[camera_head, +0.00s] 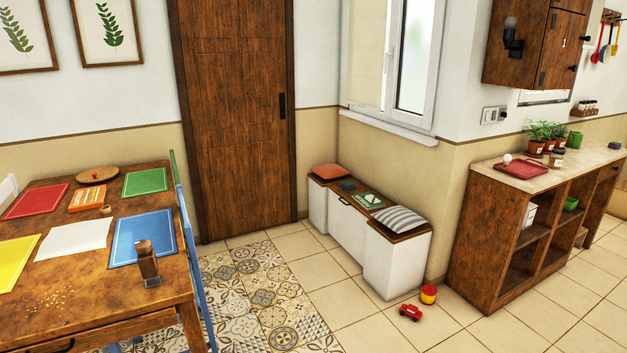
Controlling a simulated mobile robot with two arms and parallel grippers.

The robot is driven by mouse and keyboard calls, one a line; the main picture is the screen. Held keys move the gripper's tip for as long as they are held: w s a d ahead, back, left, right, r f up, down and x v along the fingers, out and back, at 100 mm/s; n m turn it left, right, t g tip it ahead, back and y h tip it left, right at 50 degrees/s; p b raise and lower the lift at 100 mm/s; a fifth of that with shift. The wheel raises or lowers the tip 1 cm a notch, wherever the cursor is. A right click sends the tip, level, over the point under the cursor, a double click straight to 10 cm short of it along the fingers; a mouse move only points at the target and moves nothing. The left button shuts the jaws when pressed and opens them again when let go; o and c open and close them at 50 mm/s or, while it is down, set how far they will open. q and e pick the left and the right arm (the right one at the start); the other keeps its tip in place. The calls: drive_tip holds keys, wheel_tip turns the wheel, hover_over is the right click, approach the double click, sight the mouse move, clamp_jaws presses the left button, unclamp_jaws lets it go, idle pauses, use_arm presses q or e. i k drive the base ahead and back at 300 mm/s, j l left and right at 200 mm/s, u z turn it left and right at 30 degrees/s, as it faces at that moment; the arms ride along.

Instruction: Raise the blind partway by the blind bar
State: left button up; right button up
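The window (414,58) with a white frame is in the upper middle right, above the bench, and its top is cut off by the picture edge. Its left pane (368,52) looks plain beige; I cannot tell whether that is a lowered blind. The right pane shows pale light and blurred green. A white handle shows on the frame between the panes. I cannot make out a blind bar. Neither of my grippers is in view.
Below the window stands a white bench (346,228) with cushions. A table (100,298) is at left, an open shelf unit (508,236) at right. Tiled floor between is mostly clear.

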sight(362, 91)
drive_tip(key=i, duration=2.4)
drive_tip(key=i+l, duration=0.1)
drive_tip(key=i, duration=2.25)
drive_tip(key=j+u, duration=0.05)
drive_tip(key=j, duration=0.05)
